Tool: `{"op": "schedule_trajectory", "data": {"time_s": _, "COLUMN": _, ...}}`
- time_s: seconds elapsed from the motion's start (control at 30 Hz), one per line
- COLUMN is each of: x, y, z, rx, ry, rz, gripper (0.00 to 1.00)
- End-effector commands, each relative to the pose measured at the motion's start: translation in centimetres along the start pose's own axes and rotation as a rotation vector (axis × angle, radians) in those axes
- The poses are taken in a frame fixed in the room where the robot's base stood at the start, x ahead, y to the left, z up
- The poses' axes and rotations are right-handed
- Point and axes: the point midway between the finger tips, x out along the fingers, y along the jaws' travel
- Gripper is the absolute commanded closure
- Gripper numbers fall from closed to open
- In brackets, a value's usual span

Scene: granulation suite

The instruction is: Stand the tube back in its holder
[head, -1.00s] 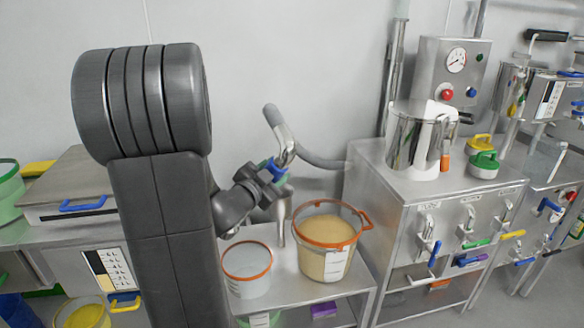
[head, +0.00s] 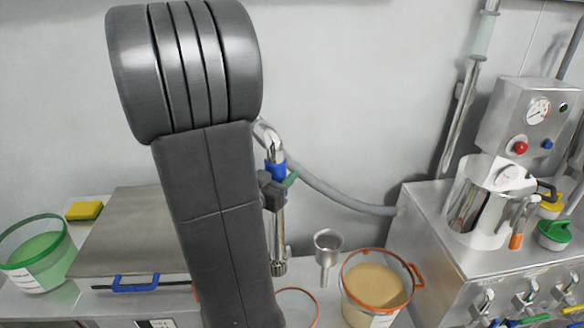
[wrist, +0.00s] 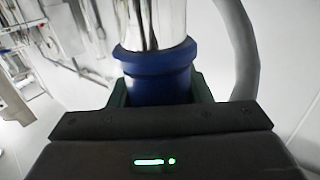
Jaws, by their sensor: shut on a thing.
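The tube (head: 278,235) is a shiny metal pipe with a blue collar (head: 274,168) and a grey hose (head: 345,200) from its curved upper end. My gripper (head: 274,188) is shut on it at the collar, and the tube hangs near upright with its ribbed tip down. The wrist view shows the blue collar (wrist: 155,75) between the green-padded fingers. A metal funnel-topped stem (head: 327,243), which looks like the holder, stands to the right of the tip, apart from it. My arm covers part of the scene at the left.
An orange-rimmed bucket of beige powder (head: 375,285) stands right of the funnel-topped stem. Another orange rim (head: 300,291) shows low beside my arm. A steel cabinet (head: 425,215) is at the right, a flat-topped unit (head: 135,225) at the left. The hose runs to the cabinet.

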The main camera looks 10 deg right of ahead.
Motion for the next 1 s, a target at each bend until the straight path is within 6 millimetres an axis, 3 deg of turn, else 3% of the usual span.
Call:
{"op": "schedule_trajectory", "data": {"time_s": 0.27, "x": 0.1, "y": 0.0, "z": -0.6, "rx": -0.026, "ry": 0.002, "rz": -0.004, "gripper": 1.00}}
{"op": "schedule_trajectory", "data": {"time_s": 1.0, "x": 7.9, "y": 3.0, "z": -0.9, "rx": -0.023, "ry": 0.003, "rz": 0.038, "gripper": 1.00}}
